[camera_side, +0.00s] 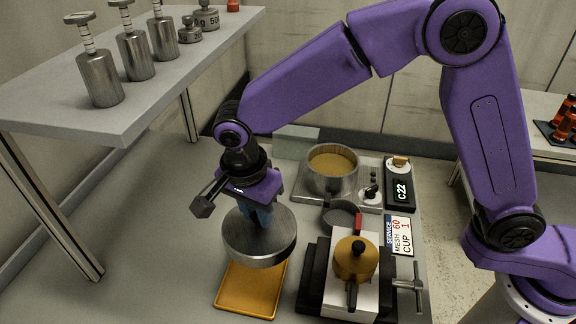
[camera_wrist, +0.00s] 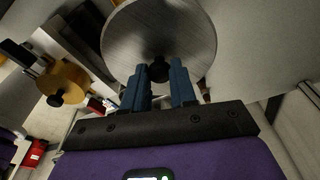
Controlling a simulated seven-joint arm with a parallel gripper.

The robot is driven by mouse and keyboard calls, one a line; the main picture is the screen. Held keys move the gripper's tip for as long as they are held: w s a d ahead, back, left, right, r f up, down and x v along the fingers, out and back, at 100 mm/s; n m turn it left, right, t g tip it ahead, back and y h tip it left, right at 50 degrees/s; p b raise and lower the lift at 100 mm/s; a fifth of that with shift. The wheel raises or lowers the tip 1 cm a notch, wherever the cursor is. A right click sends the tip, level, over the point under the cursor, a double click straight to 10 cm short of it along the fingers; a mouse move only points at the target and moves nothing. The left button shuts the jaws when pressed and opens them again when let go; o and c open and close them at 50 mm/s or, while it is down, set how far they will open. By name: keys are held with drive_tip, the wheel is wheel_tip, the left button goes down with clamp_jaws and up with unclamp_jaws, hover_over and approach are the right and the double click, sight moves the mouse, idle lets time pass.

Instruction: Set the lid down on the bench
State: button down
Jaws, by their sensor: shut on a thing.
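The lid (camera_side: 259,240) is a round grey metal disc held in the air, roughly level, above and behind the yellow tray on the bench (camera_side: 180,215). My gripper (camera_side: 258,212) is shut on the lid's knob from above. In the wrist view the lid (camera_wrist: 160,30) fills the upper middle, and the blue fingertips of my gripper (camera_wrist: 160,82) close around its dark knob (camera_wrist: 158,68). The knob is mostly hidden in the side view.
The yellow tray (camera_side: 247,306) lies below the lid. A pot of tan grains (camera_side: 332,183) stands behind right. A brass-coloured vessel in a clamp (camera_side: 355,259) stands to the right. A raised shelf with metal cylinders (camera_side: 136,56) is at upper left. The bench's left part is clear.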

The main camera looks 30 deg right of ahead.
sight(252, 233)
drive_tip(key=shift+s+a+f, duration=0.2)
drive_tip(key=shift+a+f, duration=0.2)
drive_tip(key=shift+a, duration=0.1)
drive_tip(key=shift+s+a+f, duration=0.15)
drive_tip(key=shift+a+f, duration=0.25)
drive_tip(key=shift+a, duration=0.05)
drive_tip(key=shift+f, duration=1.25)
drive_tip(key=shift+f, duration=2.05)
idle(0.9)
unclamp_jaws()
idle(0.5)
drive_tip(key=shift+r, duration=0.1)
drive_tip(key=shift+r, duration=3.9)
